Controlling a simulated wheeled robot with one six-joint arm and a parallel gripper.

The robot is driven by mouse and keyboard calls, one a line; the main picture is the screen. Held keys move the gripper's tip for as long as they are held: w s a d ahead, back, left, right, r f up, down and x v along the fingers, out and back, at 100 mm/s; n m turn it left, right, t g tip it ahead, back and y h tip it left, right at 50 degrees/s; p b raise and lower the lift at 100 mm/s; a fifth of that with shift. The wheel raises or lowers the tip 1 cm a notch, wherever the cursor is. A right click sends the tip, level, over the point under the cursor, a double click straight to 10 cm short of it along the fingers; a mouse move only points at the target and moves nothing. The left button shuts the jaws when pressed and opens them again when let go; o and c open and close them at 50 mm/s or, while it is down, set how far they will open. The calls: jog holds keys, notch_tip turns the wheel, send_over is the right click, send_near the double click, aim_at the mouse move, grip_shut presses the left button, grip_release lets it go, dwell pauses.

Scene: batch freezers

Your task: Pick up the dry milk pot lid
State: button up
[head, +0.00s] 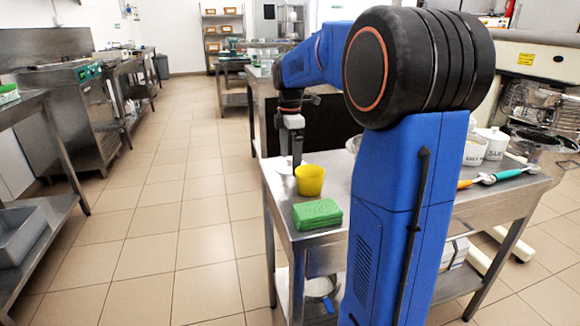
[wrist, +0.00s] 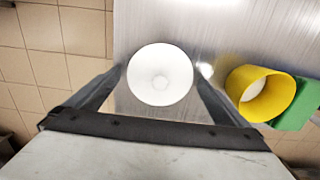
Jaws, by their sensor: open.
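A round white lid (wrist: 160,74) with a small knob at its middle lies on the steel table, near its left edge. In the head view the lid (head: 283,166) is partly hidden behind my gripper (head: 297,160). In the wrist view my gripper (wrist: 162,78) is open, with one finger on each side of the lid. I cannot tell whether the fingers touch it. A white pot with dark lettering (head: 475,153) stands on the right of the table, partly hidden by my arm.
A yellow cup (head: 310,180) and a green sponge (head: 317,214) are close to the lid on the steel table (head: 300,242). A white sugar pot (head: 495,143) and utensils with orange and teal handles (head: 512,172) are on the right. Tiled floor lies left.

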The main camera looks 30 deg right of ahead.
aim_at(290, 158)
jog(key=c, duration=0.9)
jog(key=shift+c, duration=0.2)
notch_tip(290, 158, up, 7)
notch_tip(290, 158, up, 3)
jog(key=shift+f, duration=0.15)
grip_shut()
jog(key=shift+a+r, duration=0.1)
jog(key=shift+r, duration=0.1)
